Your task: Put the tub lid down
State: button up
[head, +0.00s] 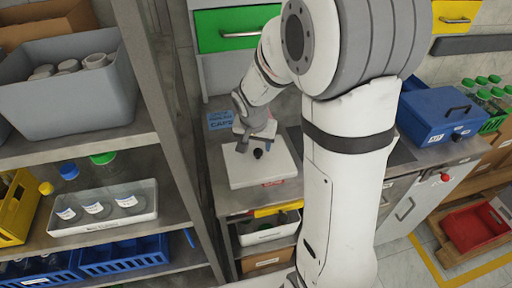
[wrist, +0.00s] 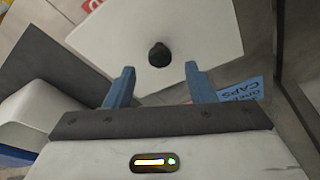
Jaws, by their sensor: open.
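The tub lid (head: 262,172) is a flat white square plate with a black knob (head: 258,153) at its middle. It lies flat at counter height; whether a tub is under it I cannot tell. In the wrist view the lid (wrist: 205,35) fills the top middle, with its knob (wrist: 159,54) just beyond my fingertips. My gripper (wrist: 158,72) is open, its two blue fingers apart with nothing between them. In the head view my gripper (head: 243,143) is just behind the knob, partly hidden by my own wrist.
A blue caps sign (head: 220,120) lies behind the lid. A metal shelf (head: 165,130) with bins and jars stands close on the left. A blue case (head: 440,115) sits on the right.

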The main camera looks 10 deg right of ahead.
jog(key=v, duration=0.9)
jog(key=s+r+n, duration=0.1)
jog(key=s+n, duration=0.1)
jog(key=s, duration=0.7)
jog(key=s+d+r+n+y, duration=0.1)
jog(key=s+r+n, duration=0.1)
jog(key=s, duration=0.7)
jog(key=shift+d+n, duration=0.3)
jog(key=shift+n, duration=0.5)
